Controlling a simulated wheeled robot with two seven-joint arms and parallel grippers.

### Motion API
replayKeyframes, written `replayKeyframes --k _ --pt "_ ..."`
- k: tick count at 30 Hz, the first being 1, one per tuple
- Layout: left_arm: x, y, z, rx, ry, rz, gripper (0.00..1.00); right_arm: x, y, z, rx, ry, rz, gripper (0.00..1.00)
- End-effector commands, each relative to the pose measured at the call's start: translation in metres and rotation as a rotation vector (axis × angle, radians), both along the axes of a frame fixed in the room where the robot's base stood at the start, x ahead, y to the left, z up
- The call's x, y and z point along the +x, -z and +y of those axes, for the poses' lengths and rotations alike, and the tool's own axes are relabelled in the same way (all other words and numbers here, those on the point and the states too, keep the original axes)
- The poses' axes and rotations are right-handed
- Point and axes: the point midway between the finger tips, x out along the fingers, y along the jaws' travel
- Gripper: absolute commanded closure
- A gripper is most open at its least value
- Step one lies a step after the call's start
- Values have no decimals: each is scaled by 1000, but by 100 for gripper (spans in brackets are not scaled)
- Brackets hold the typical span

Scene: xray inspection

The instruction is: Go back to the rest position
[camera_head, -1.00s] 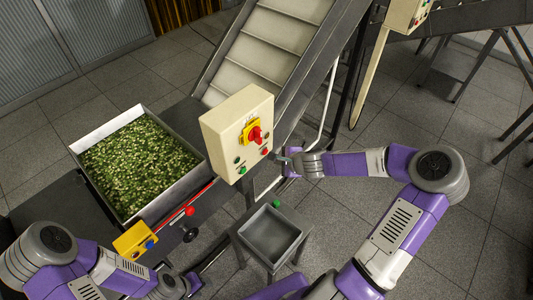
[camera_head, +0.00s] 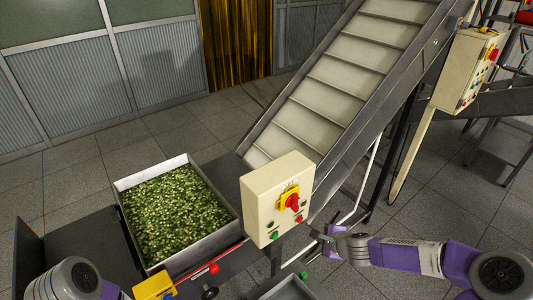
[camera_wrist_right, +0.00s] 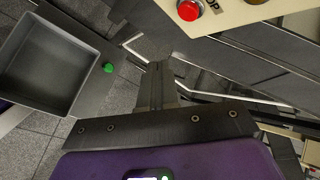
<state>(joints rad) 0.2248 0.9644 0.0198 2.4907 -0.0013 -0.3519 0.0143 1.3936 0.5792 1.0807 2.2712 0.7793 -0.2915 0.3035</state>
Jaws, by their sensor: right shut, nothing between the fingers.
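My right gripper (camera_head: 319,236) is to the right of the cream control box (camera_head: 277,200), near its lower right edge, and holds nothing. In the right wrist view its dark fingers (camera_wrist_right: 156,88) are together, above the purple gripper body. The box has a red and yellow rotary switch (camera_head: 290,200) and small buttons. In the right wrist view a red button (camera_wrist_right: 189,10) shows at the top, apart from the fingers. My left arm enters at the lower left of the head view; its gripper is out of the picture.
A metal tray of green chopped pieces (camera_head: 221,203) stands left of the box. An inclined conveyor (camera_head: 335,75) rises behind it. A grey bin (camera_wrist_right: 15,85) with a green button (camera_wrist_right: 108,68) beside it lies below. Another control box (camera_head: 463,72) stands at right.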

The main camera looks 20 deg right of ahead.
Motion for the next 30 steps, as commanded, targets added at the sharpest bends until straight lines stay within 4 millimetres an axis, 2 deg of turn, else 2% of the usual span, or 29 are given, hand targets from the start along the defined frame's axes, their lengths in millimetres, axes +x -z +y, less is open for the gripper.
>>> replayKeyframes --k 2,5,8,11,15,18,21,24,27,30 --pt "0 0 0 0 0 0 57 0 1 1 0 -4 1 100" --pt "0 1 0 0 0 0 57 -1 10 13 -10 -49 10 100" --pt "0 3 0 0 0 0 57 -6 33 41 -40 -159 32 100" --pt "0 6 0 0 0 0 57 -19 66 82 -93 -335 61 100" --pt "0 9 0 0 0 0 57 -50 112 137 -184 -617 97 100" --pt "0 12 0 0 0 0 57 -79 142 170 -251 -828 115 100" --pt "0 14 0 0 0 0 57 -113 169 194 -321 -1042 130 100" --pt "0 16 0 0 0 0 57 -145 190 208 -387 -1240 141 100" --pt "0 18 0 0 0 0 57 -170 204 213 -443 -1396 145 100" --pt "0 19 0 0 0 0 57 -187 212 213 -480 -1500 149 100"
